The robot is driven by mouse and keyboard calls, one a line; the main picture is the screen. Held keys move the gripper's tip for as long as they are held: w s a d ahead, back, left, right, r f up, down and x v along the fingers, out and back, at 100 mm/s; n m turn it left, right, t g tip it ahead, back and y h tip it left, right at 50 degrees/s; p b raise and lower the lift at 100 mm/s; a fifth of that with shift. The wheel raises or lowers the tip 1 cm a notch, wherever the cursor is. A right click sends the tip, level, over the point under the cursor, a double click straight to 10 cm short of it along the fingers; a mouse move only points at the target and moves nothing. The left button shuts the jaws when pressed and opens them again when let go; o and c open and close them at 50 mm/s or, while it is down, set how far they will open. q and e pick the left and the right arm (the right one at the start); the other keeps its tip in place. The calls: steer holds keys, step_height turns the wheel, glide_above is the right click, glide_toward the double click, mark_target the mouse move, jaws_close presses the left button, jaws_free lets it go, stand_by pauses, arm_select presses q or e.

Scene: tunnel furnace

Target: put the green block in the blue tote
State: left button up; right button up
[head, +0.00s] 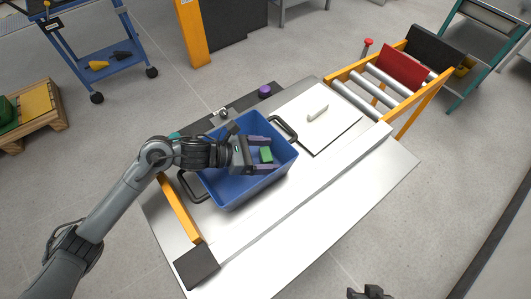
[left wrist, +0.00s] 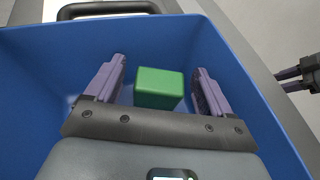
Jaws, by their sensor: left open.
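The blue tote (head: 228,201) stands on the pale metal table, and its blue walls fill much of the left wrist view (left wrist: 38,80). The green block (head: 266,155) is inside the tote outline, near its right end. In the left wrist view the green block (left wrist: 158,90) lies between the two purple fingers, with a gap on each side. My left gripper (head: 271,154) is open and reaches into the tote; its fingers also show in the wrist view (left wrist: 160,70). Whether the block touches the tote floor is hard to tell. My right gripper (head: 370,292) is partly cut off at the bottom edge.
A white board with a light handle (head: 318,108) lies right of the tote. An orange-framed roller conveyor (head: 385,87) with a red panel adjoins the table's far right. A purple knob (head: 265,91) is behind the tote. The table's front part (head: 330,215) is clear.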

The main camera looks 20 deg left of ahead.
arm_select(q)
steer(key=shift+r, duration=0.1)
steer(key=shift+r+p, duration=0.2)
steer(key=shift+p, duration=0.15)
steer(key=p+v, duration=0.1)
steer(key=v, duration=0.6)
steer(key=shift+a, duration=0.25)
